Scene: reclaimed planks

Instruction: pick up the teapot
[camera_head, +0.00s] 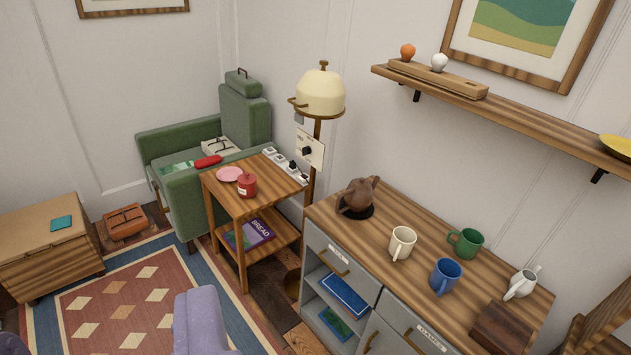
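A brown teapot (357,197) sits on a dark round mat (343,212) at the left back end of a wooden-topped grey cabinet (330,198). The teapot's details are small, and I cannot tell clearly which way its handle faces. My gripper does not show in this view.
The cabinet top also holds a cream mug (402,243), a blue mug (444,275), a green mug (466,242), a white jug (522,283) and a wooden box (500,327). A floor lamp (320,95) and side table (225,190) stand left of it. A shelf (520,110) hangs above.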

